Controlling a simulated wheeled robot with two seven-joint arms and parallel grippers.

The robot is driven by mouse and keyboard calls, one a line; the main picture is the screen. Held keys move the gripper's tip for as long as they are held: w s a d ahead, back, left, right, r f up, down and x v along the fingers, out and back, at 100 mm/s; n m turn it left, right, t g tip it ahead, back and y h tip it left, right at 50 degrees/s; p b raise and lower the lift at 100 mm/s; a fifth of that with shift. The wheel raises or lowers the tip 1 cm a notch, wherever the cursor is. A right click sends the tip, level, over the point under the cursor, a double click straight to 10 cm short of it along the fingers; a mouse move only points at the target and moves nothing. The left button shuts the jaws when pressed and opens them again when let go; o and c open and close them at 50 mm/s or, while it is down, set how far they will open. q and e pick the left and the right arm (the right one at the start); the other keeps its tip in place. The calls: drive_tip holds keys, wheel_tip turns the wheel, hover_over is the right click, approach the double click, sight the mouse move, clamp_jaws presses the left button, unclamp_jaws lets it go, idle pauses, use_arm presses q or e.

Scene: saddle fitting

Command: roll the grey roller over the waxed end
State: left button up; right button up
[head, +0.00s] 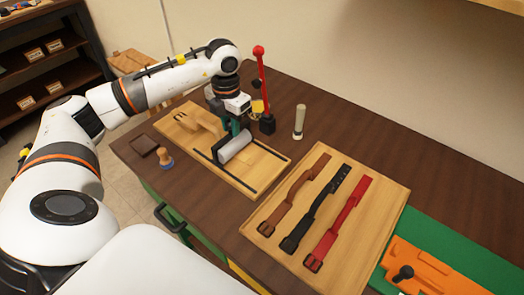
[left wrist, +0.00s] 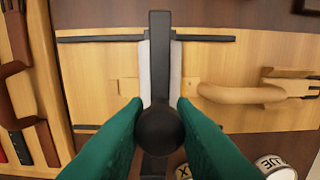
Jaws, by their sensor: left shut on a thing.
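My left gripper (head: 234,127), with teal fingers, is shut on the dark handle of the grey roller (head: 236,146). The round dark handle end shows between the fingertips in the left wrist view (left wrist: 160,128). The roller is over the wooden board (head: 240,180), between two dark rails. A tan strap (head: 208,122) with a raised loop and a buckle lies on the board; its loop also shows in the left wrist view (left wrist: 240,94). A flat tan end (left wrist: 124,88) shows on the roller's other side. Whether the roller touches it, I cannot tell. My right gripper is out of view.
A red-handled lever tool (head: 262,85) and a cream cylinder (head: 299,121) stand behind the board. A second board (head: 375,225) holds brown, black and red straps. An orange fixture (head: 425,270) sits right.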

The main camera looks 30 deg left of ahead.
use_arm(q)
drive_tip(key=a, duration=0.3)
drive_tip(key=a+b, duration=0.1)
drive_tip(key=a, duration=0.1)
drive_tip(key=shift+w+r, duration=0.15)
drive_tip(key=shift+w, duration=0.1)
idle(0.6)
drive_tip(key=shift+o, duration=0.7)
drive_tip(key=shift+a, duration=0.25)
drive_tip(key=o, duration=0.5)
drive_tip(key=shift+o, duration=0.4)
drive_tip(key=shift+a, duration=0.2)
drive_tip(key=shift+d, duration=0.15)
